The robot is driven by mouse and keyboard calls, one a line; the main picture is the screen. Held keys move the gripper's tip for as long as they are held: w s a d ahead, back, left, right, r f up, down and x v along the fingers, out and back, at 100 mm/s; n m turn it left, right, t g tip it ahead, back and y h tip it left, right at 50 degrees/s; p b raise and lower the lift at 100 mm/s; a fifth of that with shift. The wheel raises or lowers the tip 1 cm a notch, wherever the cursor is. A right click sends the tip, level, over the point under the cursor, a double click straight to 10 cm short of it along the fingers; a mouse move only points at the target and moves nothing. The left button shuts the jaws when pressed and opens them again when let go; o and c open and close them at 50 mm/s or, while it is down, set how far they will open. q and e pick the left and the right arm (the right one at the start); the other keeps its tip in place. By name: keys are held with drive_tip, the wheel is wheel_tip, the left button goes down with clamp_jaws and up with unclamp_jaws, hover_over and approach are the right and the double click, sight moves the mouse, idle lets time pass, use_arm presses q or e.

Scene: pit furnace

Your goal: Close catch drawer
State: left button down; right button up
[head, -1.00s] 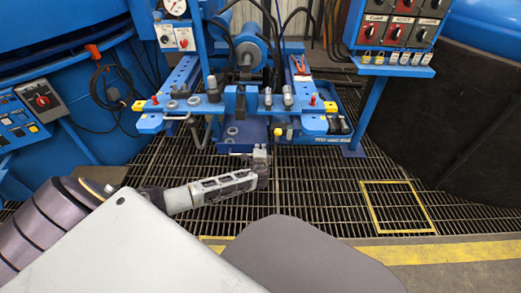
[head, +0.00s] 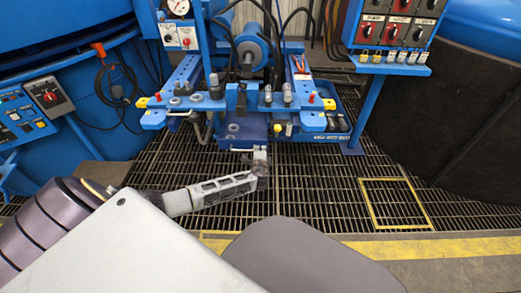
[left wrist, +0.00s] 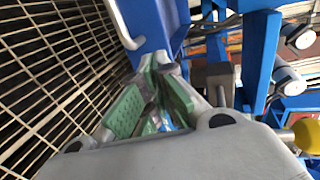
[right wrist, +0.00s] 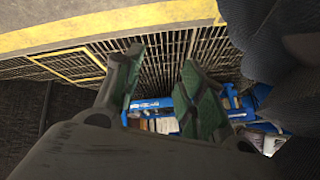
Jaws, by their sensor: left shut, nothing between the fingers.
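The catch drawer appears to be the blue box (head: 240,131) low in the middle of the blue machine in the head view. It stands out towards me, but how far is hard to tell. In the left wrist view a blue panel (left wrist: 151,25) with a pale bar handle (left wrist: 122,22) lies just beyond my fingertips. My left gripper (head: 261,155) is shut and empty at the right part of the drawer's front; contact cannot be made out. Its green-padded fingers meet in the left wrist view (left wrist: 160,62). My right gripper (right wrist: 162,60) is open and empty, outside the head view.
A control box on a post (head: 375,110) stands right of the machine. A dark curved wall (head: 450,110) is at far right, and a blue tank with switches (head: 40,110) at left. The grating floor (head: 310,190) in front is clear, with a yellow-framed hatch (head: 395,204).

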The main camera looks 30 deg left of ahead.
use_arm(q)
drive_tip(key=p+v, duration=0.3)
drive_tip(key=v, duration=0.6)
use_arm(e)
wheel_tip(320, 180, up, 7)
drive_tip(key=d+g, duration=0.1)
drive_tip(key=shift+f+n+h, duration=0.15)
drive_tip(key=shift+n+h, duration=0.15)
drive_tip(key=shift+h, duration=0.1)
drive_tip(key=shift+d+f, duration=0.1)
